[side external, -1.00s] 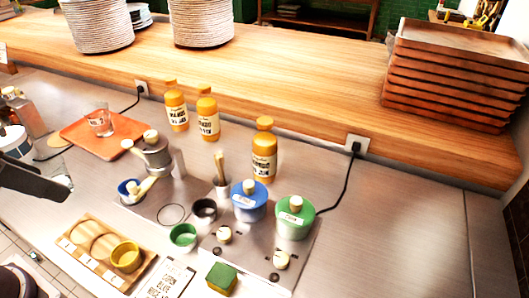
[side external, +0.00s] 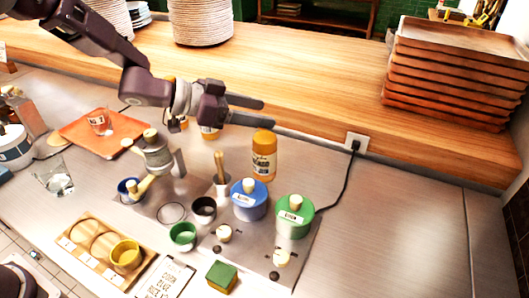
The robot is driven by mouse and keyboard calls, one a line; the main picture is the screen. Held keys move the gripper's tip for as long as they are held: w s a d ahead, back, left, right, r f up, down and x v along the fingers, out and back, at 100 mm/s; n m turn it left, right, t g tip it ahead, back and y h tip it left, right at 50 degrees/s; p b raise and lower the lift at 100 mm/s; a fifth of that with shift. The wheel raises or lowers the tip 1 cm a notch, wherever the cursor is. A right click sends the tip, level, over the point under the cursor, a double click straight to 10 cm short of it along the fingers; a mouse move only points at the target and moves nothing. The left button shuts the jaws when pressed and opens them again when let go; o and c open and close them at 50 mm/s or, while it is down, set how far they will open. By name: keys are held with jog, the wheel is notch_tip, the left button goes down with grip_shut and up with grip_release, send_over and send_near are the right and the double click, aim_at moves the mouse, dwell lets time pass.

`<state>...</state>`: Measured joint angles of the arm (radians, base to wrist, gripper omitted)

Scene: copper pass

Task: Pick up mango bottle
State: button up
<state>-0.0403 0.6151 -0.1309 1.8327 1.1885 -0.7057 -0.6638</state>
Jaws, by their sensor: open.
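A yellow-orange bottle (side external: 264,155) with a pale label stands upright on the steel counter, near the wooden ledge. Two similar bottles stand further left, mostly hidden behind my gripper; a bit of one (side external: 209,132) shows below it. The labels are too small to tell which is mango. My gripper (side external: 267,113) is open and empty, its two fingers pointing right.
A blue-lidded pot (side external: 249,202) and a green-lidded pot (side external: 294,218) stand in front of the right bottle. A grey pot (side external: 158,160) and an orange tray (side external: 82,135) with a glass are left. The wooden ledge (side external: 330,90) rises behind. The counter's right side is clear.

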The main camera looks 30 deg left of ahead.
aim_at(265, 149)
jog(key=f, duration=0.4)
jog(key=shift+w+d, duration=0.2)
jog(key=x, duration=0.4)
jog(key=shift+w+d, duration=0.1)
jog(key=shift+w, duration=0.05)
grip_shut()
jog(key=shift+r, duration=0.1)
dwell(0.7)
